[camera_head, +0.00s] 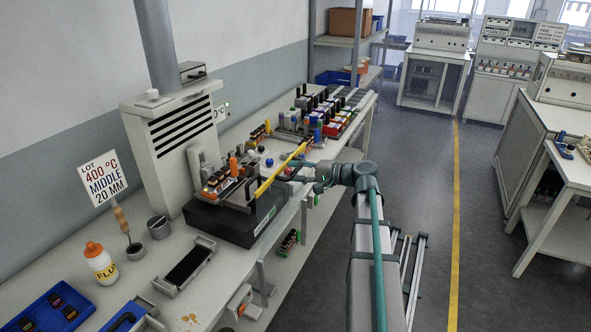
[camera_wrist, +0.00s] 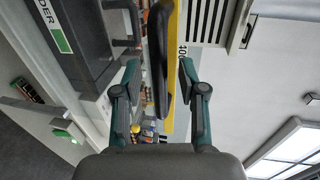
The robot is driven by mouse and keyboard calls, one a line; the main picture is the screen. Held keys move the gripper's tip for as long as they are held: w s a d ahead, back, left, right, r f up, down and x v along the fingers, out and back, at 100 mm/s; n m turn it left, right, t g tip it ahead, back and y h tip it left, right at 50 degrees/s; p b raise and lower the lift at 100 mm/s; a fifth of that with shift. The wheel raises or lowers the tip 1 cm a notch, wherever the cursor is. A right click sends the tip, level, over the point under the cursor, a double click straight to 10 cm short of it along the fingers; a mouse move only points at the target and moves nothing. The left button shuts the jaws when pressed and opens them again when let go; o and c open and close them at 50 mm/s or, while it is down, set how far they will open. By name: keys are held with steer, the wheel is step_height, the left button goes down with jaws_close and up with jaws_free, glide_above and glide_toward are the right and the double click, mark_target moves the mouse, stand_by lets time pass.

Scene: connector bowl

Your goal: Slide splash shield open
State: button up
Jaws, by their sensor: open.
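The splash shield shows as a long yellow bar (camera_head: 280,172) along the front of the black solder unit (camera_head: 222,225) in the head view. In the wrist view the yellow shield edge (camera_wrist: 172,100) carries a curved black handle (camera_wrist: 158,60). My gripper (camera_head: 299,171) is at the shield's front side, near its far half. In the wrist view my gripper (camera_wrist: 158,78) is open, with one finger on each side of the handle and the yellow edge. A gap shows between each finger and the handle. Whether the shield is open or shut is not clear.
Behind the solder unit stands a vented grey housing (camera_head: 178,150). A flux bottle (camera_head: 100,262), a metal cup (camera_head: 159,228) and a dark tray (camera_head: 187,265) stand on the bench to the left. Racks of connectors (camera_head: 320,112) fill the far bench.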

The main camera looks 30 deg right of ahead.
steer(key=shift+w+a+f, duration=0.1)
steer(key=shift+w+a, duration=0.15)
steer(key=shift+w, duration=0.05)
steer(key=shift+c, duration=0.3)
jaws_close()
